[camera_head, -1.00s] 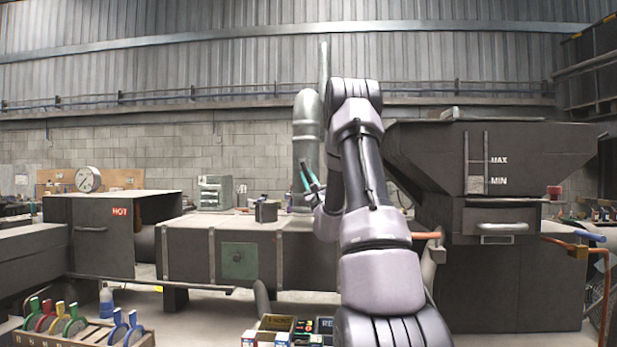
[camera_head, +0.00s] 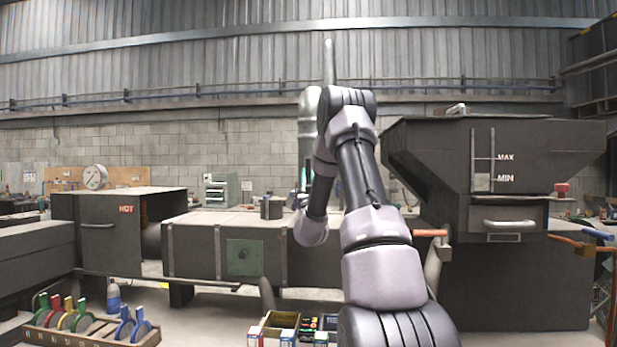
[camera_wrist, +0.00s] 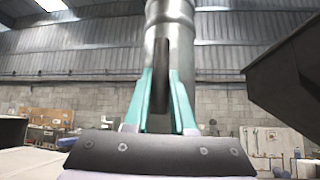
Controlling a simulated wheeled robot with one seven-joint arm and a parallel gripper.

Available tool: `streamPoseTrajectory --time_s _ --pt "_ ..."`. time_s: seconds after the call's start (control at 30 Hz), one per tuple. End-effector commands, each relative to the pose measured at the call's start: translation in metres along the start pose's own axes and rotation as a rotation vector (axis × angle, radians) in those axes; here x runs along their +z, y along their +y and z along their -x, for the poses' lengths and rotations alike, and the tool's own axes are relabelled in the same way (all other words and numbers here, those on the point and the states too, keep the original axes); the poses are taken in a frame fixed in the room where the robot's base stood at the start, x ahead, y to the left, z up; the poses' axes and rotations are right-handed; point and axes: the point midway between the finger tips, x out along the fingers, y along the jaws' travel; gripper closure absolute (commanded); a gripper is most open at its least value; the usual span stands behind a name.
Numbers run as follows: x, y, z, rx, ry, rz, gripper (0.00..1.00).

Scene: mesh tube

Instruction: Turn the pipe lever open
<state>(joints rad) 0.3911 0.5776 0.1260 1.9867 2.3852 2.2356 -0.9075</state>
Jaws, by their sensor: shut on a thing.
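A grey metal pipe (camera_head: 307,122) rises behind my arm in the head view. It fills the upper middle of the wrist view (camera_wrist: 172,40). A dark, upright lever (camera_wrist: 162,62) stands in front of the pipe in the wrist view. My gripper (camera_wrist: 163,82), with teal fingers, is shut on this lever, one finger on each side. In the head view my gripper (camera_head: 303,178) is mostly hidden by my arm, and I cannot make out the lever there.
A dark hopper (camera_head: 560,150) marked MAX and MIN stands close on the right. A long dark duct (camera_head: 195,255) runs below the pipe, with a small canister (camera_head: 271,208) on top. A rack of coloured handles (camera_head: 110,340) stands at the lower left.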

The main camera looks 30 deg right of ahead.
Motion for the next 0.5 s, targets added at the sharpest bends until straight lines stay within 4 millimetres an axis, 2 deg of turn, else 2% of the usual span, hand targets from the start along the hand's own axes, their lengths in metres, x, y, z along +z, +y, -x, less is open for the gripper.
streamPoseTrajectory --time_s 0.17,0.2,0.23,0.27,0.5 --pt "0.0002 0.0006 -0.0002 0.001 -0.001 -0.002 1.00" --pt "0.0002 0.0006 -0.0003 0.001 -0.001 -0.002 0.61" --pt "0.0003 0.0006 -0.0003 0.001 -0.001 -0.001 0.50" --pt "0.0003 0.0006 -0.0003 0.001 -0.001 -0.001 0.47" --pt "0.0003 0.0004 -0.0003 0.001 -0.001 0.000 0.47"
